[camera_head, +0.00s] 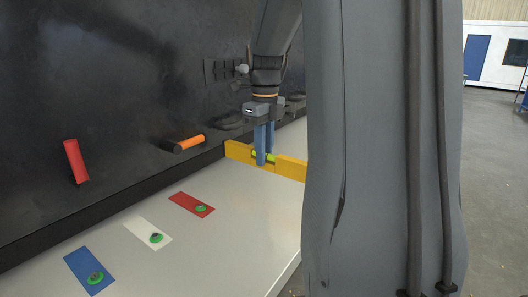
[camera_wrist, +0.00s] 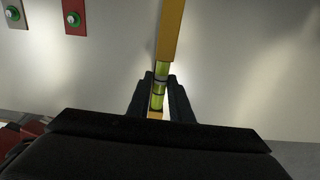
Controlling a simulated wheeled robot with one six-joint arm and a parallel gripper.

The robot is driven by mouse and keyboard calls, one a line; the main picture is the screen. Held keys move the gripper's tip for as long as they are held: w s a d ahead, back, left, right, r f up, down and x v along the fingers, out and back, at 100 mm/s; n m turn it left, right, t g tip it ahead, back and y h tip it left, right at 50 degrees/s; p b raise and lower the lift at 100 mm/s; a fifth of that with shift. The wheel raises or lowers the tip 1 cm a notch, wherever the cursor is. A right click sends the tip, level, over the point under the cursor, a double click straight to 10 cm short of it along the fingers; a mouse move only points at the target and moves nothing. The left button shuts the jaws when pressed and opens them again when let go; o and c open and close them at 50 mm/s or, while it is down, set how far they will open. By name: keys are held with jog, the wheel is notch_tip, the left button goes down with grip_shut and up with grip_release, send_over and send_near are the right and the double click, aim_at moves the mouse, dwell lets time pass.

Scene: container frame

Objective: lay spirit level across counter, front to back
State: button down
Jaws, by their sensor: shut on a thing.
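The yellow spirit level (camera_head: 238,151) is in my gripper (camera_head: 265,161), whose blue fingers are shut around its middle by the green vial. In the head view it runs from near the back wall towards the counter's front, and its right part passes behind my arm. In the wrist view the level (camera_wrist: 170,32) points up the picture, with the vial between the dark fingers of my gripper (camera_wrist: 158,98). The pale counter (camera_head: 220,238) lies below it. I cannot tell whether the level touches the counter.
Blue (camera_head: 83,264), white (camera_head: 139,229) and red (camera_head: 184,201) plates with green-ringed round pieces lie on the counter, left of the level. A red bar (camera_head: 75,161) and an orange-and-black handle (camera_head: 188,143) are at the dark wall (camera_head: 110,80).

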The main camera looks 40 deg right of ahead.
aim_at(264, 169)
jog(key=shift+f+b, duration=1.15)
jog(key=shift+f, duration=1.4)
jog(key=shift+p, duration=0.45)
jog(key=shift+f, duration=0.6)
jog(key=c, duration=1.5)
grip_release()
jog(key=shift+r, duration=0.1)
jog(key=shift+r+b, duration=1.4)
jog(key=shift+r, duration=2.4)
